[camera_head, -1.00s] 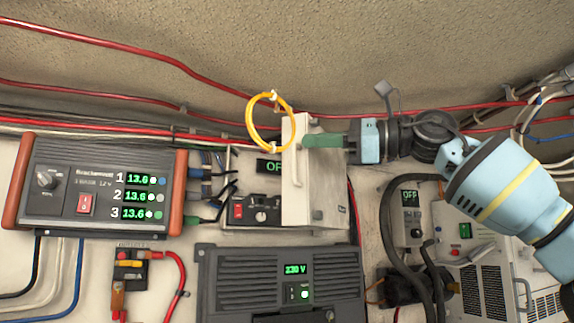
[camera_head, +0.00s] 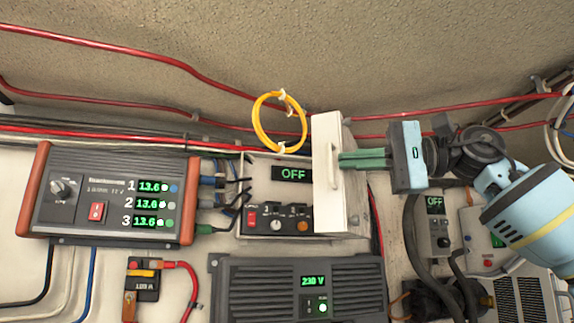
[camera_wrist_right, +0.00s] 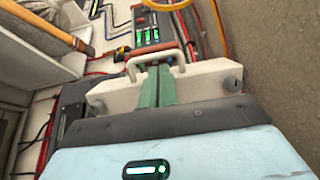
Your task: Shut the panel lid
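The panel box (camera_head: 259,168) is on the wall in the middle of the head view, with an OFF display and a red switch. Its white lid (camera_head: 328,205) stands open at the box's right side, with a white handle (camera_head: 333,166) on its narrow face. The lid and handle (camera_wrist_right: 135,70) fill the middle of the right wrist view. My right gripper (camera_head: 342,160) has its green fingers together, nothing visible between them. Its fingertips are at the lid's right edge, close to the handle; I cannot tell whether they touch. My left gripper is out of view.
A grey 230 V unit (camera_head: 260,287) is below the panel. A three-channel charger (camera_head: 112,195) is to the left. Red cables run along the wall. A small OFF unit (camera_head: 432,230) and thick hoses are at right.

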